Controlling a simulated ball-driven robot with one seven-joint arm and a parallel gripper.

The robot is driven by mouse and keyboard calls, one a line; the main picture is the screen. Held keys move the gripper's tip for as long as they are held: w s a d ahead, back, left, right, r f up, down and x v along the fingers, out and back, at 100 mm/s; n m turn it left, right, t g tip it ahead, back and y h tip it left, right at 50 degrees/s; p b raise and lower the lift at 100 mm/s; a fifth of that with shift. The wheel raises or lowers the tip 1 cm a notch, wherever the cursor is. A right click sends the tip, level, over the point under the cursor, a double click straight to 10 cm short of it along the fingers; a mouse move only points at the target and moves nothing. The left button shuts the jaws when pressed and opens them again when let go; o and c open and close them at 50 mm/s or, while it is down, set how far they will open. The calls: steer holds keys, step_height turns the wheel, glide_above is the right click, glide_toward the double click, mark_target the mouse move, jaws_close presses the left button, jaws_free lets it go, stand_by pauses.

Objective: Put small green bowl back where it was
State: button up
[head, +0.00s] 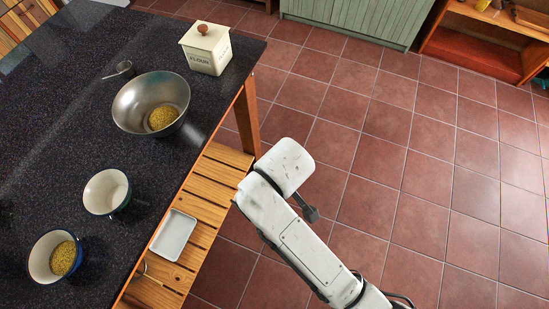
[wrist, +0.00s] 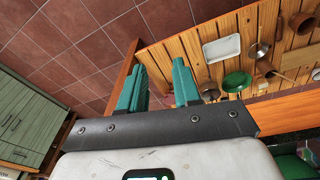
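In the head view, a small bowl (head: 107,191), cream inside and dark green outside, stands upright on the dark speckled counter and looks empty. A similar bowl (head: 55,257), dark blue outside, stands nearer and holds yellow grain. A large metal bowl (head: 151,102) farther back also holds yellow grain. In the wrist view, a green round bowl (wrist: 237,81) sits on a slatted wooden shelf; I cannot tell if it is the task's bowl. My gripper (wrist: 160,85) has its two teal fingers apart with nothing between them. Its fingers are not clearly seen in the head view.
A white rectangular dish (head: 173,234) lies on the slatted shelf (head: 206,192) beside the counter. Several pots and wooden utensils lie there in the wrist view. A flour tin (head: 206,48) and a small scoop (head: 122,68) are at the counter's back. Tiled floor (head: 430,190) is clear.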

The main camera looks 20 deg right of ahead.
steer(key=s+d+f+m, duration=0.1)
steer(key=s+d+m, duration=0.6)
steer(key=s+d, duration=0.8)
steer(key=d, duration=0.4)
steer(key=shift+s+f+m+g+h, duration=0.2)
steer(key=shift+f+m+g+h, duration=0.1)
